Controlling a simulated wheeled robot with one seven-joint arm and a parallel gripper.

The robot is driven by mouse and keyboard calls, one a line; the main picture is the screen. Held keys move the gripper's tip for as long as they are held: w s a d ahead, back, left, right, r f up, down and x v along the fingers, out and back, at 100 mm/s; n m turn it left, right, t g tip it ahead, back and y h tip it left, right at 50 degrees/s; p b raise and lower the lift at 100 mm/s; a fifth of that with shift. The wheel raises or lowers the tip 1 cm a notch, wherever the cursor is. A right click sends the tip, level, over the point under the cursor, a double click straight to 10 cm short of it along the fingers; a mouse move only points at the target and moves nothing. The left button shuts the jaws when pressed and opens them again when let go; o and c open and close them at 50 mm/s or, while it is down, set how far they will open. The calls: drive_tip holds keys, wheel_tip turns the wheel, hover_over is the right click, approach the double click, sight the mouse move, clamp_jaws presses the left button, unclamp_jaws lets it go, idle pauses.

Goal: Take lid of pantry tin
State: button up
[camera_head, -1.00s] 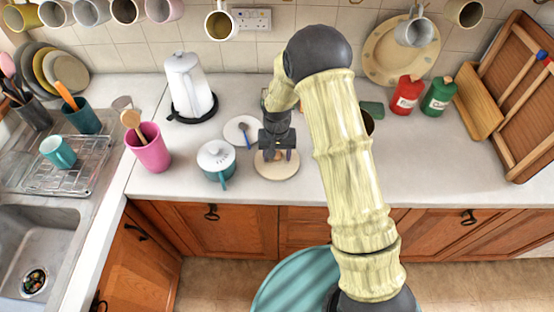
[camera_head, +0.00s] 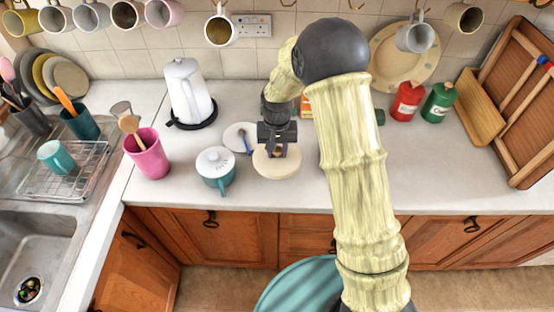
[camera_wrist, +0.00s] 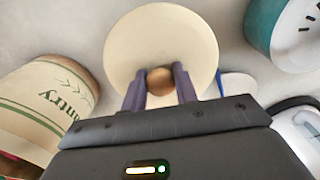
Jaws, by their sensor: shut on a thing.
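The lid of the pantry tin is a round cream disc (camera_head: 268,170) with a brown wooden knob, in front of the white saucer in the head view. In the wrist view the lid (camera_wrist: 165,35) lies straight ahead, its knob between my two fingers. My gripper (camera_head: 277,150) points down and is shut on the knob; it also shows in the wrist view (camera_wrist: 160,84). The lid appears slightly above the counter. The pantry tin (camera_wrist: 40,108), cream with green lines and lettering, shows at the left of the wrist view. In the head view my arm hides it.
A teal pot with white lid (camera_head: 216,170) stands close left of the lid. A white saucer (camera_head: 236,132) lies behind it, with a white kettle (camera_head: 187,92) farther back. A pink utensil pot (camera_head: 149,155) stands left. Red (camera_head: 405,102) and green (camera_head: 438,103) canisters stand right. The right-front counter is clear.

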sight(277, 149)
wheel_tip(277, 149, up, 5)
drive_tip(key=shift+f+b, duration=0.2)
drive_tip(key=shift+b, duration=0.15)
idle(0.4)
